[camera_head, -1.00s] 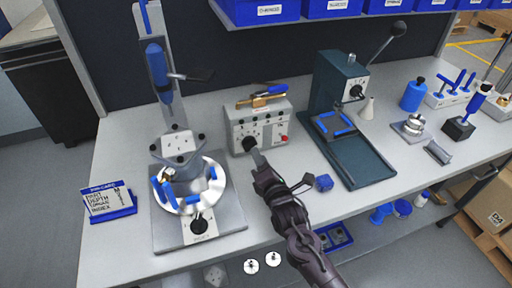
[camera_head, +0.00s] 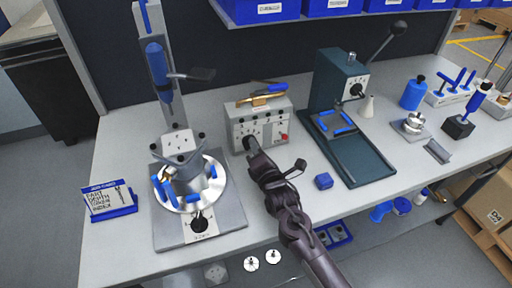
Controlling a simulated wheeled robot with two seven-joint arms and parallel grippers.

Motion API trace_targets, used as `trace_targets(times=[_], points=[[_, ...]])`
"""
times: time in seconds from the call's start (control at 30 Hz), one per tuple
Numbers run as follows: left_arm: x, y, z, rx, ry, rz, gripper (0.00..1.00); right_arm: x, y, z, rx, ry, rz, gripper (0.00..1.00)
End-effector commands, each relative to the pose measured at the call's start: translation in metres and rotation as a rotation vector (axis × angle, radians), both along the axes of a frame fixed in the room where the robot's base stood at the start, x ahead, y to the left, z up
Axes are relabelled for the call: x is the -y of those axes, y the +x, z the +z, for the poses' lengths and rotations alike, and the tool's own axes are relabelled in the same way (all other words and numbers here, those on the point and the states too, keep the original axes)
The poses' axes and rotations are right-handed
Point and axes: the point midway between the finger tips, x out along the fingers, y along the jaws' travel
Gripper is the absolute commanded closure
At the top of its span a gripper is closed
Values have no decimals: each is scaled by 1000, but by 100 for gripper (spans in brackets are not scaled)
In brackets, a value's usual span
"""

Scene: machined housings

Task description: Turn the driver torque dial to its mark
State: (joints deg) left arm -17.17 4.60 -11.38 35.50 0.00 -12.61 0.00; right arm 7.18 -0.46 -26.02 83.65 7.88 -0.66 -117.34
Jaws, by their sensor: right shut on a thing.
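The driver control box (camera_head: 275,128) is a grey box at the back middle of the bench, with a dark torque dial (camera_head: 250,142) low on the left of its front face. A red button (camera_head: 284,137) is at the right of that face. My right gripper (camera_head: 253,149) is at the dial, shut on it, and covers most of it. The dial's pointer and mark are too small to make out. My left gripper is not in view.
The driver stand with its round fixture (camera_head: 198,196) is to the left, with a card holder (camera_head: 110,209) beside it. A green press (camera_head: 345,152) stands right.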

Motion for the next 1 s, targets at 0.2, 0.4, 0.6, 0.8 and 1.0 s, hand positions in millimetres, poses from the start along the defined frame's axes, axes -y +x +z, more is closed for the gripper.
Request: trace_targets(times=[0.2, 0.4, 0.6, 0.8, 1.0], points=[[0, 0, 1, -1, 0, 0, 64, 0, 0, 0, 3, -15, 0, 100], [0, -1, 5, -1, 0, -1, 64, 0, 0, 1, 25, -83, 1, 100], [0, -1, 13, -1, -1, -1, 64, -1, 0, 3, 70, -221, 1, 100], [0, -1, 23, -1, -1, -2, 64, -2, -1, 5, 129, -399, 2, 100], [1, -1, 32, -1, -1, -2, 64, -3, -1, 6, 188, -578, 1, 100]])
